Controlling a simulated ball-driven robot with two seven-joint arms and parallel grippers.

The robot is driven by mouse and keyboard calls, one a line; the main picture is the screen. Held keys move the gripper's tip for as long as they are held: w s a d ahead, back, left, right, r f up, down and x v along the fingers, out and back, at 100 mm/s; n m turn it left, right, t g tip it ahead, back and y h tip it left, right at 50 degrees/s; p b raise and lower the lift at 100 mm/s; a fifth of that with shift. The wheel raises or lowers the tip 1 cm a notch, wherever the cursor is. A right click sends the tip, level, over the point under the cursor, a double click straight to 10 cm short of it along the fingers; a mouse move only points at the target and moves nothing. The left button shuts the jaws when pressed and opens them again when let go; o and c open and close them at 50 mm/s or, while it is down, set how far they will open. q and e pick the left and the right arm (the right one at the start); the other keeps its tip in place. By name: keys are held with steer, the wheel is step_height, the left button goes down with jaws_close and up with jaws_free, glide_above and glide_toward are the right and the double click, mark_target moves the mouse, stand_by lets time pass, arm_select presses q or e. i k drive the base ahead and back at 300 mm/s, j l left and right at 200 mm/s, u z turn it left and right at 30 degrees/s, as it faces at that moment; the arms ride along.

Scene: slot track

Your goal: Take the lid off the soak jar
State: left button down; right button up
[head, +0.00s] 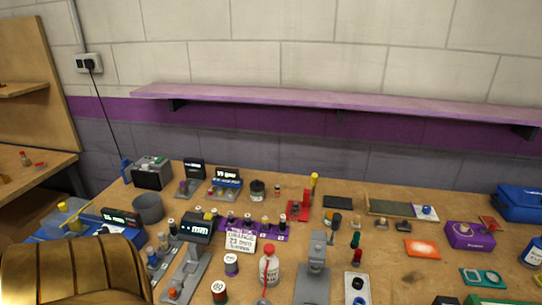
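A small dark jar (257,190) with what looks like a black lid stands upright at the back middle of the bench. It is the likeliest soak jar, but it is too small for me to read a label or be sure the lid is seated. A white bottle (269,270) with a red cap stands nearer the front. Neither of my grippers shows in the head view, so nothing is seen touching the jar.
The workbench (395,262) is crowded. A purple rack (272,233) of small bottles and a white lettered card (241,241) stand in front of the jar. A red stand (298,209) is to its right. A purple shelf (330,99) runs along the wall above.

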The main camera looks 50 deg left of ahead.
mark_target(256, 185)
steer(key=u, duration=1.75)
